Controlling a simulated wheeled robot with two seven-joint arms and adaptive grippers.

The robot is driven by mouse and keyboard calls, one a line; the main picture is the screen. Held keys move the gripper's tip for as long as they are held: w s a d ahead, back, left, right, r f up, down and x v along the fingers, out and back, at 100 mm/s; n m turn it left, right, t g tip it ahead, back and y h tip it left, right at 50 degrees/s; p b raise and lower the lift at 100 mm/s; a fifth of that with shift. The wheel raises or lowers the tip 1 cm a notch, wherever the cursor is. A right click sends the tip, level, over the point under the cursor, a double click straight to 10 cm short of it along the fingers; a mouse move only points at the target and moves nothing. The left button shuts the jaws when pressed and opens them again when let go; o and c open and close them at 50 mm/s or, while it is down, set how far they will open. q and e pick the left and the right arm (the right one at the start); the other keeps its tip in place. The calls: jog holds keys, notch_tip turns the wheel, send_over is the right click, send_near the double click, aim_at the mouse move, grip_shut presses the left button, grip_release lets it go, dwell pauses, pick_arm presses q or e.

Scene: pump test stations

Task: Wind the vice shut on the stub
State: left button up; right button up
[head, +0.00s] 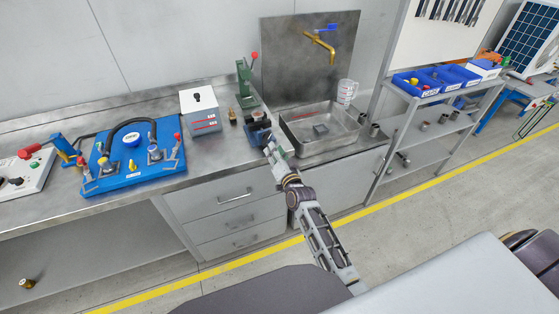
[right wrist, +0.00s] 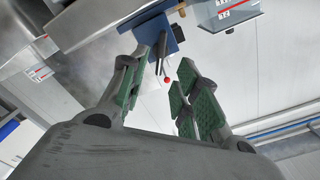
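A small blue vice (head: 257,130) stands at the front edge of the steel bench, left of the sink. It also shows in the right wrist view (right wrist: 157,32), with a thin handle bar (right wrist: 162,50) ending in a red ball (right wrist: 167,80). My right gripper (head: 270,147) is at the vice's front. In the right wrist view its green-padded fingers (right wrist: 160,88) are spread apart, with the red ball visible in the gap between them; I see no contact. I cannot make out the stub or how far the jaws are apart. My left gripper is not in view.
A green press (head: 244,85) with a red-knobbed lever stands behind the vice. A grey box (head: 200,112) and a small brass fitting (head: 232,116) are left of it. The sink (head: 292,128) is close on the right. A blue pump board (head: 130,176) lies further left.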

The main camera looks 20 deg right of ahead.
jog(key=shift+s, duration=2.15)
